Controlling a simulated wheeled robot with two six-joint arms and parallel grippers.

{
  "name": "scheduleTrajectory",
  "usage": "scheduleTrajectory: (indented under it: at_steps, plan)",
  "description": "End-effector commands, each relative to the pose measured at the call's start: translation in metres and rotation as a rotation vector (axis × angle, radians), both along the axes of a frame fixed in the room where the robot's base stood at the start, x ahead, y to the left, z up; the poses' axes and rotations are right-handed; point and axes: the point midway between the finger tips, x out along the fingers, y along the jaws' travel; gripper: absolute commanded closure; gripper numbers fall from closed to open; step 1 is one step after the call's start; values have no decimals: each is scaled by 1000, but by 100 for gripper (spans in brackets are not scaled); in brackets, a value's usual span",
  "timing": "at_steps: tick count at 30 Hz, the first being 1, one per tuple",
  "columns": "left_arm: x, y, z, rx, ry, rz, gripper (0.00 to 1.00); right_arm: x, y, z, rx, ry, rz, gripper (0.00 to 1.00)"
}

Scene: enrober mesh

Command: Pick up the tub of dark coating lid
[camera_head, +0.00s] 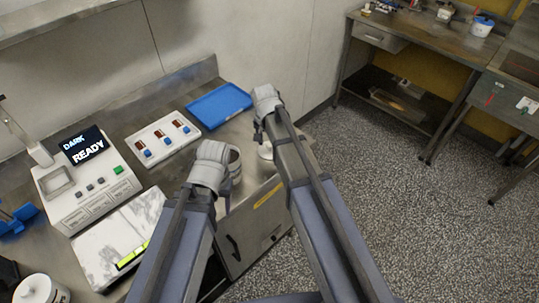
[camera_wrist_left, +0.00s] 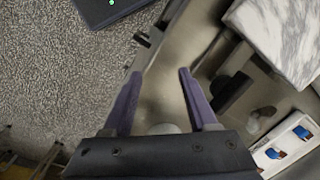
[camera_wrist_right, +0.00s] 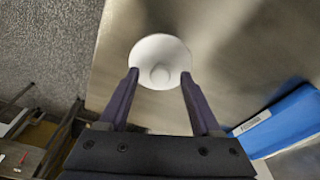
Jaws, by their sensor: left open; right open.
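A white round piece with a round knob in its middle, which looks like the lid (camera_wrist_right: 160,45), lies on the steel bench in the right wrist view. In the head view the lid (camera_head: 265,152) shows small below my right gripper (camera_head: 262,138). My right gripper (camera_wrist_right: 160,75) is open, with its fingertips at the lid's near edge on either side; I cannot tell if they touch. A pale tub (camera_head: 235,163) stands partly hidden behind my left wrist. My left gripper (camera_wrist_left: 160,74) is open and empty over the bench's front edge. A whitish rounded thing (camera_wrist_left: 163,128) shows near its palm.
A blue tray (camera_head: 219,104) lies behind the lid, and a white panel with coloured pieces (camera_head: 163,140) beside it. A machine reading DARK READY (camera_head: 88,150), a marble slab (camera_head: 112,235) and a white tub (camera_head: 38,290) stand left. Open floor lies right.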

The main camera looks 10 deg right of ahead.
Motion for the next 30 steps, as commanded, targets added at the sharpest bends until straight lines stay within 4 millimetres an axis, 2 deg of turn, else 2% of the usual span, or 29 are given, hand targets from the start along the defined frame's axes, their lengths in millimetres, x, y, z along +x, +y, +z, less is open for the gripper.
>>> scheduleTrajectory:
  at_steps: [1, 8, 25, 30]
  plan:
    - [0, 0, -4, 0, 0, 0, 41, 1, 0, -4, 0, 0, 0, 35]
    - [0, 0, -2, 0, 0, 0, 41, 1, 0, -2, 0, 0, 0, 36]
    - [0, 0, -2, 0, 0, 0, 41, 1, 0, -2, 0, 0, 0, 100]
    - [0, 0, -2, 0, 0, 0, 41, 0, 0, -2, 0, 0, 1, 100]
